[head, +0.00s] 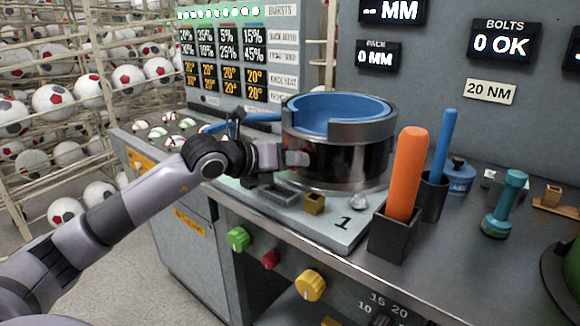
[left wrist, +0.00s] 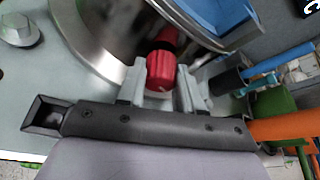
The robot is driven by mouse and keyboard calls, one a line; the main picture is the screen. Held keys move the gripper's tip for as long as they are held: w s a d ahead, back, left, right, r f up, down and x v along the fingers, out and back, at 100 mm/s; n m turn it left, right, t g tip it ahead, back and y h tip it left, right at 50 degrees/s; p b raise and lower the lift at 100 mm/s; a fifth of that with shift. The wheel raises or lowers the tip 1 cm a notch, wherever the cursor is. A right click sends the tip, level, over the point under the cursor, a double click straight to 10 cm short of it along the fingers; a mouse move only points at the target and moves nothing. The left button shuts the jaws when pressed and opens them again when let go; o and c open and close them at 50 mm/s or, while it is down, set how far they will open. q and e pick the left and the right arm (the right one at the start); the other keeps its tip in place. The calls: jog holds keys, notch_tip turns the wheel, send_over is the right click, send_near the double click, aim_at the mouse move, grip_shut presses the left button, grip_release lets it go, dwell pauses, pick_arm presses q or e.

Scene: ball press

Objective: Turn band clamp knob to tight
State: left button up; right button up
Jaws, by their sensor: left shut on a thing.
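The band clamp knob (left wrist: 160,70) is a small red ribbed knob beside the wall of a shiny metal cylinder (head: 352,160). It shows between my fingers in the left wrist view; in the head view it is hidden behind my gripper. My left gripper (head: 294,158) is at the cylinder's left front side and is shut on the knob, with one grey finger on each side of it in the left wrist view (left wrist: 158,92). No tight mark can be made out. My right gripper is not in view.
The cylinder has a blue liner (head: 325,110) and stands on a pale plate (head: 335,238) marked 1. To its right are a black holder (head: 393,237) with an orange handle (head: 408,170), a blue handle (head: 444,147) and a teal dumbbell-shaped piece (head: 505,203). Green, red and yellow knobs line the bench front.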

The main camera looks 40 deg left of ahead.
pick_arm(q)
jog(key=shift+m+y+b, duration=0.5)
jog(key=shift+m+b, duration=0.15)
jog(key=shift+m, duration=0.05)
jog(key=shift+m+y+b, duration=0.5)
jog(key=shift+m+b, duration=0.1)
jog(key=shift+b, duration=0.1)
jog(key=shift+m+b, duration=0.3)
jog(key=shift+b, duration=0.05)
jog(key=m+y+b, duration=0.2)
jog(key=m+b, duration=0.1)
jog(key=shift+d+y+b, duration=0.15)
jog(key=shift+y+b, duration=0.15)
jog(key=shift+b, duration=0.05)
jog(key=shift+m+t+y+b, duration=0.3)
jog(key=shift+m+y+b, duration=0.2)
jog(key=shift+m+b, duration=0.45)
jog(key=shift+d+r+m+y+b, duration=0.1)
jog(key=shift+m+y+b, duration=0.2)
jog(key=shift+b, duration=0.1)
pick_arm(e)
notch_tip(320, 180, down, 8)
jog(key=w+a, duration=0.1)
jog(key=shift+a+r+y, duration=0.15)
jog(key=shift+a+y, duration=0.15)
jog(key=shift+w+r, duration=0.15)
